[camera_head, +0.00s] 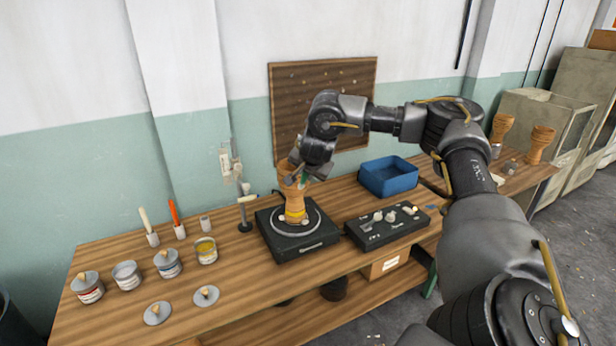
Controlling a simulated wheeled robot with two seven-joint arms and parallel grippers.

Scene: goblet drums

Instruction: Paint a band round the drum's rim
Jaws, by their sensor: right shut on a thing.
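The goblet drum (293,204) is tan wood and stands upright on a round turntable (314,222) set in a black base. A yellow band shows low on the drum. My right gripper (298,178) is at the drum's upper end and hides part of its rim. It is shut on a thin tool of which only a bit of green shows; whether the tool touches the rim I cannot tell. An open can of yellow paint (206,248) stands left of the turntable. My left gripper is not in view.
A white-handled brush (145,219) and an orange-handled brush (174,213) stand in holders; a third holder (205,224) looks empty. Several paint cans and two lids (206,296) lie left. A small stand (245,212), control box (387,225) and blue bin (388,177) flank the turntable.

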